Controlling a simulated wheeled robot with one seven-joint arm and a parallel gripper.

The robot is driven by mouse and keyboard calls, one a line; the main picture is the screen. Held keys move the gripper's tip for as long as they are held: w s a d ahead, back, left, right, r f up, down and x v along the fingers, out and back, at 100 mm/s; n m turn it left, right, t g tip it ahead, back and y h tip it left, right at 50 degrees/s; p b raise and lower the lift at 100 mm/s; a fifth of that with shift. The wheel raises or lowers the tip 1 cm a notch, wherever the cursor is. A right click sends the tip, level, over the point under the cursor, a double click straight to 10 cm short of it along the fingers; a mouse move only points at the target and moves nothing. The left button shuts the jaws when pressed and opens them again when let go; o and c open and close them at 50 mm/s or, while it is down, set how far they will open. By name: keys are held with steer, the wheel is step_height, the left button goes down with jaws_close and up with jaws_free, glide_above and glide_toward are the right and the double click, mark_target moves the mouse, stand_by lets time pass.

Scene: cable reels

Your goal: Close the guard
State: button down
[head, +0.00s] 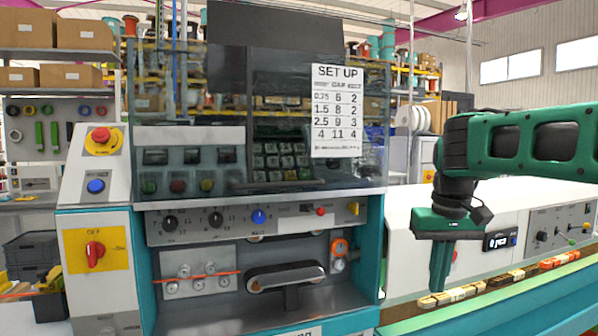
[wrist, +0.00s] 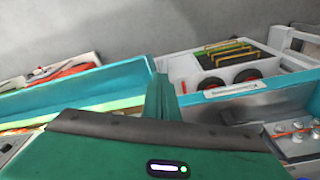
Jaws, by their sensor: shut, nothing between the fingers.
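The guard (head: 215,105) is a see-through panel on the machine in the head view. It stands raised in front of the upper control panel, with its lower edge just above the row of knobs. The work area below it, with rollers and an orange cable (head: 197,277), is uncovered. My gripper (head: 438,288) is shut and empty, pointing down to the right of the machine, apart from the guard. Its shut fingers also show in the wrist view (wrist: 160,95). I cannot make out the guard in the wrist view.
A white set-up sheet (head: 337,110) shows at the guard's right side. A red emergency button (head: 100,136) and a red rotary switch (head: 94,254) are on the left. A teal-edged trough (head: 520,295) with cable bundles runs to the right, below my gripper.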

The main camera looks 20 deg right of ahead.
steer(key=w+a+r+n+t, duration=0.1)
steer(key=w+a+r, duration=0.3)
steer(key=w+r, duration=0.5)
steer(key=w+a+r+n+t, duration=0.1)
steer(key=w+a+r+t, duration=0.15)
steer(key=w+r, duration=0.65)
steer(key=a+r+n+t, duration=0.2)
steer(key=a+r+n, duration=0.1)
steer(key=a+r, duration=1.2)
glide_toward(301, 168)
steer(key=shift+f, duration=1.05)
steer(key=shift+y, duration=0.3)
steer(key=f, duration=0.2)
steer(key=a+f, duration=0.1)
steer(key=f, duration=0.1)
steer(key=shift+w+a, duration=0.1)
steer(key=shift+f, duration=0.6)
steer(key=shift+a+f, duration=0.1)
steer(key=shift+a, duration=0.05)
